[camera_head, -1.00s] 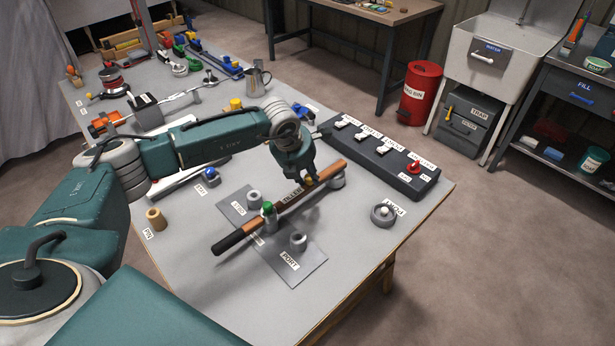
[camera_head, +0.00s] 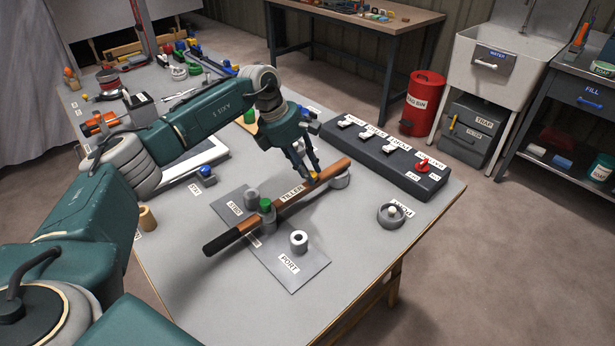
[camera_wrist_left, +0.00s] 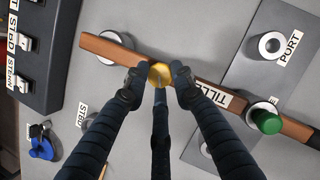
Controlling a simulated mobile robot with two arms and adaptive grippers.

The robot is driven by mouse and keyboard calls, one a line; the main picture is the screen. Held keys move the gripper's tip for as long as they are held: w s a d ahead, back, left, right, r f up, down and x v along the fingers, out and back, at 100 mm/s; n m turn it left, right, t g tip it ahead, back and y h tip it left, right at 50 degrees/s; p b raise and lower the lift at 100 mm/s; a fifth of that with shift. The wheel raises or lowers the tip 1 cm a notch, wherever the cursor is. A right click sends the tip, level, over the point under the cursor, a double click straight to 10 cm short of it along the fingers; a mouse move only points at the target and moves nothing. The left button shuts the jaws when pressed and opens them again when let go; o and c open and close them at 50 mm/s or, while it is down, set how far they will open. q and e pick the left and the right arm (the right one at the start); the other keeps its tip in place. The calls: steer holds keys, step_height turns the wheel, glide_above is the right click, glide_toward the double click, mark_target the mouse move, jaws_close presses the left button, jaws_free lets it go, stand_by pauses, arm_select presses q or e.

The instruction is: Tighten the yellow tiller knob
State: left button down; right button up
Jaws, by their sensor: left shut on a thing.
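The tiller (camera_head: 332,169) is a wooden bar with a dark grip, lying diagonally over the table on a grey post with a green knob (camera_head: 265,204). The yellow tiller knob (camera_head: 313,178) sits on top of the bar, towards its far end. My left gripper (camera_head: 311,173) reaches down to it from above. In the left wrist view, the gripper (camera_wrist_left: 158,88) has its fingers on both sides of the yellow knob (camera_wrist_left: 159,75), shut on it. The fingers partly cover the tiller (camera_wrist_left: 110,50). How tight the knob is cannot be seen. My right gripper is not in view.
A dark switch panel (camera_head: 375,160) with a red switch stands behind the tiller. A grey plate labelled PORT (camera_head: 305,275) lies under the tiller. A round grey cup (camera_head: 390,215) stands to the right. The table's front right is clear.

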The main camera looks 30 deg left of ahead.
arm_select(q)
steer(key=m, duration=0.1)
steer(key=m+g+b, duration=0.1)
steer(key=m, duration=0.1)
steer(key=m+b, duration=0.1)
steer(key=shift+w+d+r+m+g+h, duration=0.1)
steer(key=shift+w+r+m+g+h, duration=0.1)
steer(key=shift+w+m+g+h, duration=0.15)
steer(key=shift+m+b, duration=0.3)
steer(key=shift+m, duration=0.15)
steer(key=shift+g, duration=0.25)
steer(key=c, duration=1.8)
jaws_free()
steer(key=shift+o, duration=0.3)
steer(key=shift+s, duration=0.1)
